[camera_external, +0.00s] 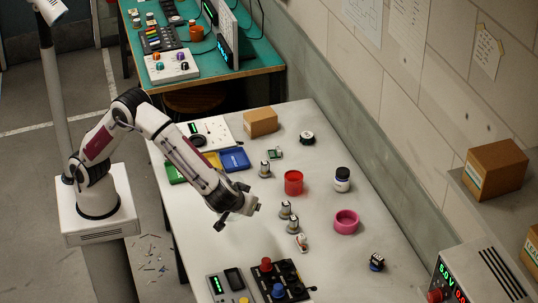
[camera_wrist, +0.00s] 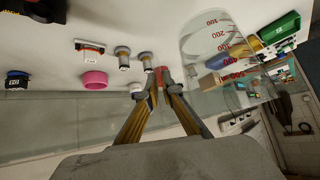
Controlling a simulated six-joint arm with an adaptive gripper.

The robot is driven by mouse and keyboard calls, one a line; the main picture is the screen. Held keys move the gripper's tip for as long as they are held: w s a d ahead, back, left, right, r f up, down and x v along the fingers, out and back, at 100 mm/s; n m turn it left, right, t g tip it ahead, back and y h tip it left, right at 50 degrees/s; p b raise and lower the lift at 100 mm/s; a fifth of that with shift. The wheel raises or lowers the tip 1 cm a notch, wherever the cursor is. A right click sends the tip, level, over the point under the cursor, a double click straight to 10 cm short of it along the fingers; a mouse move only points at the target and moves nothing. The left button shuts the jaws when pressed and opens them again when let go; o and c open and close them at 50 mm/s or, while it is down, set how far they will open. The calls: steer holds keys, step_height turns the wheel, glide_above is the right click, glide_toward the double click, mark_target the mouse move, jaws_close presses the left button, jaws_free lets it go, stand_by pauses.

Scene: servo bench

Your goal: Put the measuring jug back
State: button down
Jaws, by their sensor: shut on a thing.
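The measuring jug (camera_wrist: 215,40) is clear, with red graduation marks up to several hundred, and fills the upper right of the wrist view. My gripper (camera_wrist: 162,78) is shut, with its fingertips close together at the jug's left side. It holds the jug there, though the exact grip spot is hard to see. In the external view my gripper (camera_external: 246,208) is over the middle of the white bench. The jug's clear body cannot be made out in that view.
A red cup (camera_external: 293,183), a pink ring-shaped dish (camera_external: 346,222), a white dark-lidded jar (camera_external: 342,179) and several metal cylinders (camera_external: 285,210) stand right of my gripper. Blue (camera_external: 234,160) and green trays and a cardboard box (camera_external: 261,122) lie behind. A black control panel (camera_external: 275,280) is in front.

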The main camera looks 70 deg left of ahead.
steer(key=shift+f, duration=2.1)
steer(key=shift+f, duration=1.85)
steer(key=shift+f, duration=0.1)
steer(key=c, duration=2.2)
jaws_free()
steer(key=shift+c, duration=0.2)
steer(key=v, duration=1.2)
